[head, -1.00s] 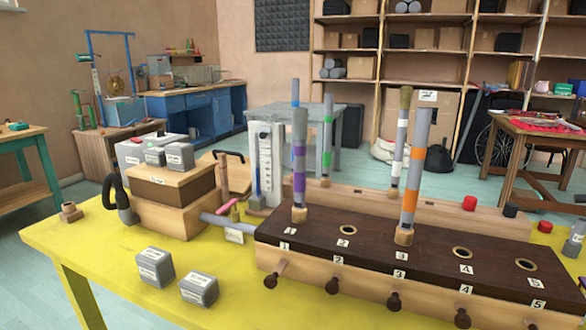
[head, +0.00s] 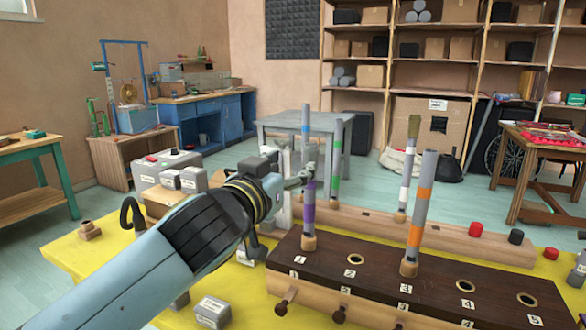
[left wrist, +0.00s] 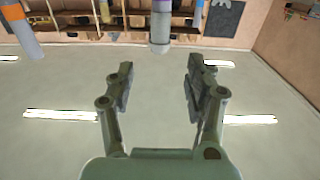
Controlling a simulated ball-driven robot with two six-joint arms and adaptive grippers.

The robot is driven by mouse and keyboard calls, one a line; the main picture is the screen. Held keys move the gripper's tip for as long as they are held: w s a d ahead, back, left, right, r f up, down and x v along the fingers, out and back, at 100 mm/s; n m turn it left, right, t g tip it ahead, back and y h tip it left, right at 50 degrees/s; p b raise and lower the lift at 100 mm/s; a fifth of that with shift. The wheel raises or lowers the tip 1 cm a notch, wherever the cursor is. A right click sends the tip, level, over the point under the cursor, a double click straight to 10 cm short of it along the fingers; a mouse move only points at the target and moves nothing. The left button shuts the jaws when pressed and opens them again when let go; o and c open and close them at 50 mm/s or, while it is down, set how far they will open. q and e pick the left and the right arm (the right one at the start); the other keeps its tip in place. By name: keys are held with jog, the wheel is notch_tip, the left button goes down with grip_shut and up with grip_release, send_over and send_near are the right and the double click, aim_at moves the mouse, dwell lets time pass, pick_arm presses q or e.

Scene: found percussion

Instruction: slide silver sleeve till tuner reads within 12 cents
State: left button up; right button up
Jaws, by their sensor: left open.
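A grey tube with purple bands (head: 308,213) stands upright in hole 1 of the dark board (head: 350,275). Its silver-grey upper part (head: 310,150) rises behind my left gripper (head: 303,173). The left gripper is open, with its fingers close by the tube. In the left wrist view, which looks upside down, the tube's silver end (left wrist: 160,36) lies between the two open fingers (left wrist: 160,70) in the picture, apparently beyond them. I see no contact. A tall white panel (head: 284,185) is mostly hidden behind my arm; no tuner reading is legible. My right gripper is out of view.
An orange-banded tube (head: 421,205) stands in hole 3. More tubes stand on the pale rail (head: 450,236) behind. A grey labelled block (head: 213,312) lies on the yellow table (head: 75,255). Wooden pegs stick out of the board's front.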

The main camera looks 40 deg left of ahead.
aim_at(311, 144)
pick_arm(q)
jog(key=p+x, duration=0.1)
jog(key=x, duration=0.9)
jog(key=shift+w+p, duration=0.35)
grip_shut()
jog(key=shift+r+p, duration=0.8)
jog(key=shift+r, duration=0.2)
jog(key=shift+c, duration=0.6)
grip_release()
